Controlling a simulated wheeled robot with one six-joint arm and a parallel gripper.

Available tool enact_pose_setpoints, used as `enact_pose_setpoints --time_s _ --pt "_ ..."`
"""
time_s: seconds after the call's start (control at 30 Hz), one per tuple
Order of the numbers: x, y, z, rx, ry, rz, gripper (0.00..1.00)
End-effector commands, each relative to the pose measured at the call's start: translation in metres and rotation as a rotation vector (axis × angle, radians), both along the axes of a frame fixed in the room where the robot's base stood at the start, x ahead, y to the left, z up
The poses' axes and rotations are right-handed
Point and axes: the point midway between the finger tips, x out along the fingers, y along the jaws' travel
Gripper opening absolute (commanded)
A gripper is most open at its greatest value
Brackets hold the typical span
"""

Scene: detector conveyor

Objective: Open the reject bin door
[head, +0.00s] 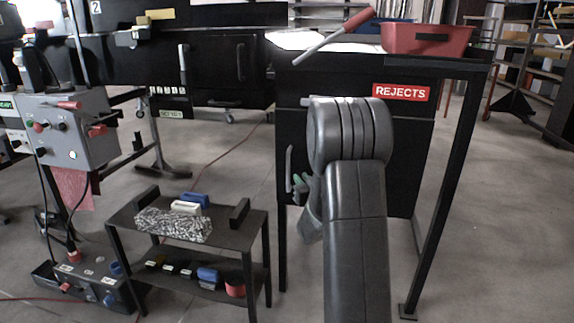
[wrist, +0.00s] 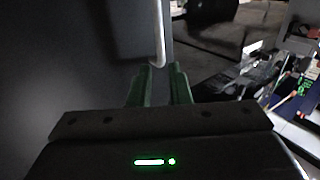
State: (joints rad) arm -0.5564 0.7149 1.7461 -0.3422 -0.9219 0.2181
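The reject bin (head: 408,150) is a black cabinet with a red REJECTS label (head: 401,92). Its door front is largely hidden behind my arm and looks closed. A pale vertical bar handle (head: 289,162) stands at the door's left side. In the wrist view the handle (wrist: 158,35) comes down from the top edge, and its lower end is at my fingertips. My gripper (head: 297,184), with green fingers, is beside the handle's lower part. In the wrist view my gripper (wrist: 160,68) is open, with a gap between the fingers. I cannot tell whether they touch the bar.
A red tray (head: 428,40) sits on top of the bin, with a red-handled lever (head: 333,37) beside it. A low black two-shelf stand (head: 243,232) with small blocks is left of the bin. A grey control box (head: 75,135) is far left. Floor shows between.

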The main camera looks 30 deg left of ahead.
Motion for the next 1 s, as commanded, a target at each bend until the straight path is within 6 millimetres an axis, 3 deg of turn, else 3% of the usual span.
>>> enact_pose_setpoints --time_s 0.6,1.0 --pt "0.074 0.08 -0.001 -0.002 0.001 -0.002 0.17" --pt "0.085 0.092 0.0 -0.003 0.001 -0.003 0.17"
